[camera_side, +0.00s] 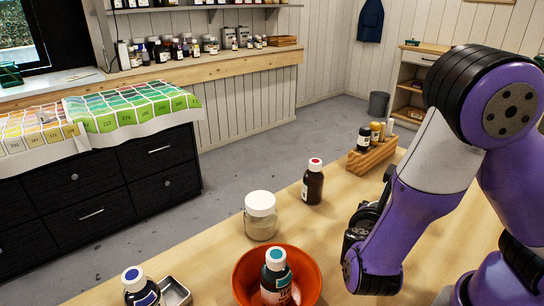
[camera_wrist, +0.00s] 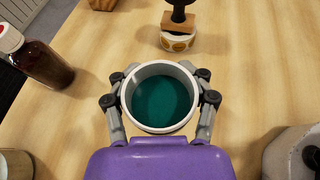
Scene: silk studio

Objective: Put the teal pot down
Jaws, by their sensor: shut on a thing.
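In the wrist view the teal pot (camera_wrist: 163,103) shows from above as a round white-rimmed cup with dark teal inside. My gripper (camera_wrist: 160,92) is shut on it, one finger on each side of its wall. The pot looks upright. Wooden tabletop shows around it, but I cannot tell whether its base touches the table. In the side view my arm hides the pot and most of the gripper.
A brown red-capped bottle (camera_wrist: 40,62) stands left of the pot; a stamp-like tool on a dotted roll (camera_wrist: 178,41) stands beyond. The side view shows an orange bowl (camera_side: 240,272) holding a teal-capped bottle, a white-lidded jar (camera_side: 261,215) and a wooden rack (camera_side: 372,154).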

